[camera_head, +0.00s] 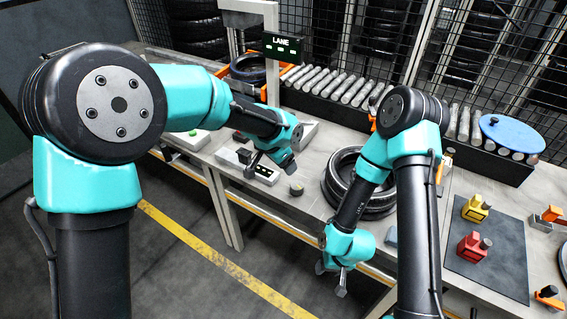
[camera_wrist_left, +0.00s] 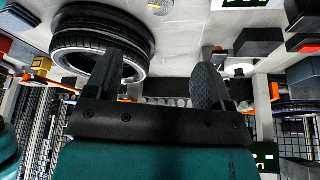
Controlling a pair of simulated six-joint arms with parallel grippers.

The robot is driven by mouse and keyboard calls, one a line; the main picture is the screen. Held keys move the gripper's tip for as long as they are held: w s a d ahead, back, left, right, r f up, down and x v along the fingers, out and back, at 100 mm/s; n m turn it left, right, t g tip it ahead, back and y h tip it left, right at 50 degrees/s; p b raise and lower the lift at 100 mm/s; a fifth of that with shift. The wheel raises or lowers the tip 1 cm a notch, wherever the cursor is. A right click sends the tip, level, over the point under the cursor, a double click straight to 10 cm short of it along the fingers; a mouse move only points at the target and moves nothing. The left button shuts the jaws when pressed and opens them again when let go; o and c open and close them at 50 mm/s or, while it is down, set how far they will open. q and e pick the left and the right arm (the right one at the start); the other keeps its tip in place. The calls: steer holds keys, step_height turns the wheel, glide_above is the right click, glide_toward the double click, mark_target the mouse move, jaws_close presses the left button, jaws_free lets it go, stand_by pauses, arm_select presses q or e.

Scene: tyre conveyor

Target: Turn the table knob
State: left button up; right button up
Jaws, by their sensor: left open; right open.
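A small dark round knob (camera_head: 297,187) stands on the grey tabletop, between the display panel and the tyres. A round grey piece that looks like it shows at the top edge of the left wrist view (camera_wrist_left: 159,5). My left gripper (camera_head: 272,168) is above the table behind and left of the knob, with its fingers apart and empty. The left wrist view shows both fingers (camera_wrist_left: 158,65) spread wide with nothing between them. My right gripper (camera_head: 331,279) hangs low at the table's front edge, open and empty, apart from the knob.
Stacked black tyres (camera_head: 345,197) lie right of the knob. A roller conveyor (camera_head: 335,86) runs behind. Red (camera_head: 472,247) and yellow (camera_head: 475,208) blocks stand on a dark mat (camera_head: 497,262) at right.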

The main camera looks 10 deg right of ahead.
arm_select(q)
steer(key=r+g+y, duration=0.1)
steer(key=g+y, duration=0.1)
steer(key=y, duration=0.2)
glide_above(297, 185)
steer(key=shift+r, duration=0.15)
stand_by(0.4)
step_height(297, 185, down, 18)
steer(key=shift+r, duration=0.25)
stand_by(0.5)
steer(key=shift+c, duration=0.3)
steer(key=c, duration=0.9)
steer(key=shift+o, duration=0.2)
